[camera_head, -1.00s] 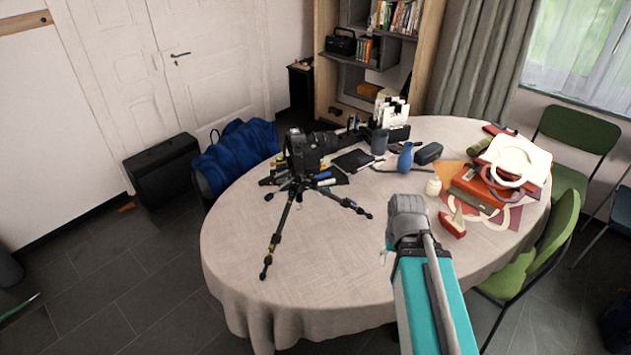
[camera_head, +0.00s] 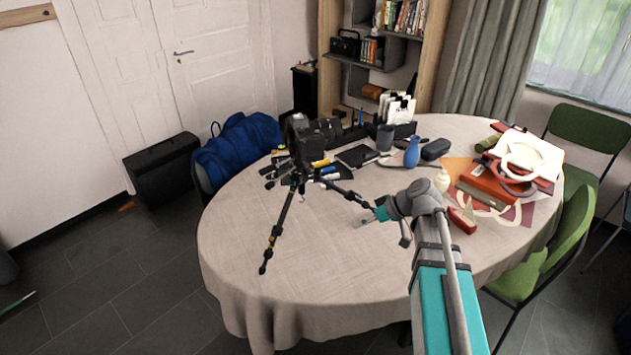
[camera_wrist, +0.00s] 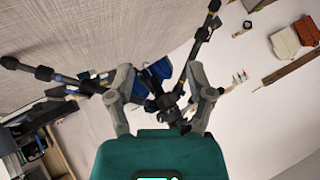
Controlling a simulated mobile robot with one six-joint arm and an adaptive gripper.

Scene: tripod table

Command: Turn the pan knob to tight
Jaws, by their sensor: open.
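A black tripod (camera_head: 277,232) stands with spread legs on the cloth-covered table (camera_head: 235,262). A black camera (camera_head: 305,135) with a long lens sits on top, the lens pointing right. I cannot make out the pan knob or its setting in either view. My gripper (camera_head: 362,222) is to the right of the tripod, in front of its right leg in the picture, with a gap to the tripod head. In the wrist view my gripper (camera_wrist: 160,84) has its two fingers apart, and the dark tripod (camera_wrist: 205,36) shows beyond and between them. Nothing is held.
A blue vase (camera_head: 412,152), a dark cup (camera_head: 385,138) and a cream jar (camera_head: 442,180) stand behind my arm. A red box (camera_head: 490,186) and papers lie at the right. Pens lie around the tripod. The front left of the table is clear.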

